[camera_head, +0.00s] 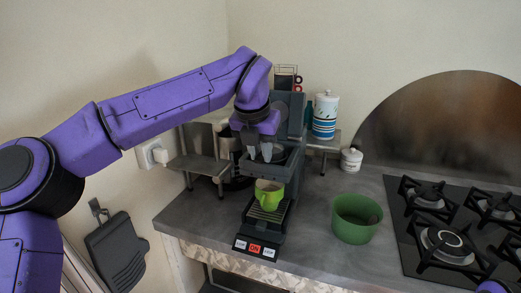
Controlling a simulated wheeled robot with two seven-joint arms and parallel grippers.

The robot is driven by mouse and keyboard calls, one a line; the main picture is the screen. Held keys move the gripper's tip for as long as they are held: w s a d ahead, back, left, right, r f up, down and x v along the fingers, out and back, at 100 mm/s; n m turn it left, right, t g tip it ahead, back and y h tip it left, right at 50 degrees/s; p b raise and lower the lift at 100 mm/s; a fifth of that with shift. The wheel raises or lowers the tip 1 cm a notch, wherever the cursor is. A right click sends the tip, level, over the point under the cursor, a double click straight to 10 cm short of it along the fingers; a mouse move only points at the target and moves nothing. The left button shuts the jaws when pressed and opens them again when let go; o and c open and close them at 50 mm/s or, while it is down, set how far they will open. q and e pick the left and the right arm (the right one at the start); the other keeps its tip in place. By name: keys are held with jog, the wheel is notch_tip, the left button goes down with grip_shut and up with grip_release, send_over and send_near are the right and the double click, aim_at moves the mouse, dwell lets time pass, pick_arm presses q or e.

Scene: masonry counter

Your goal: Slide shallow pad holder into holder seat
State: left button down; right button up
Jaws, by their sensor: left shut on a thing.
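My left gripper (260,154) points down at the front of a dark coffee machine (291,112), with its pale fingertips close together. It is shut on the shallow pad holder (268,167), a dark piece that is hard to tell from the machine around it. The holder is at the machine's front, above a green cup (269,194) on the drip tray. The holder seat is not clear to see behind the gripper, so I cannot tell how far the holder is in it. My right gripper is out of view.
A green bowl (356,219) stands right of the machine, and a gas hob (455,230) is further right. A small grey shelf (198,163) stands left of the machine. A striped canister (325,115) and white pot (351,160) are behind. The front counter has bare room.

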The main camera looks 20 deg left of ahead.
pick_arm(q)
jog(key=shift+f+b, duration=0.6)
jog(key=shift+f, duration=0.35)
jog(key=c, duration=0.9)
grip_release()
jog(key=shift+r, duration=0.1)
jog(key=v, duration=1)
jog(key=shift+r, duration=0.25)
jog(key=shift+s, duration=0.15)
